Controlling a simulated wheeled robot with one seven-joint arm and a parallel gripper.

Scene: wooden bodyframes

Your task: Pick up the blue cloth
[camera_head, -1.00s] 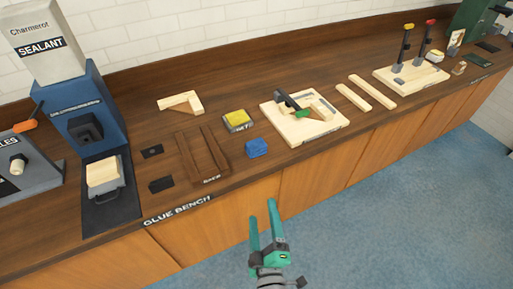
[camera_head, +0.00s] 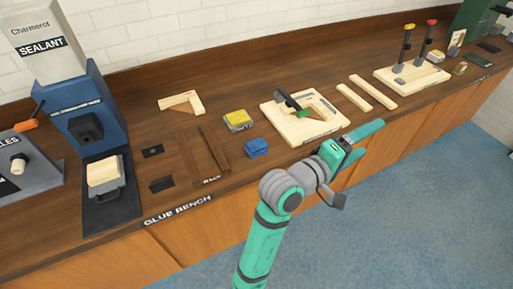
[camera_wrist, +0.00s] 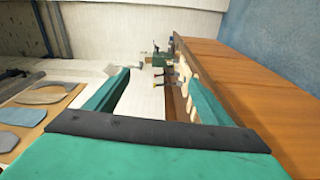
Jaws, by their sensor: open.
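The blue cloth (camera_head: 257,147) is a small folded block on the wooden bench top, near the front edge, right of the dark wooden rack and left of the pale clamping board. My gripper (camera_head: 366,142) is open and empty, to the right of the cloth, at the bench's front edge by the board. Its fingers point right, away from the cloth. In the wrist view my gripper (camera_wrist: 165,98) shows two green fingers apart with nothing between them. The cloth is not seen in the wrist view.
A yellow sponge-like block (camera_head: 237,118) sits just behind the cloth. The board (camera_head: 293,129) carries a clamp and wooden pieces. The dark rack (camera_head: 203,155) lies left. Two pale sticks (camera_head: 366,94) and a clamp stand (camera_head: 411,78) are farther right. A sealant dispenser (camera_head: 84,110) stands at left.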

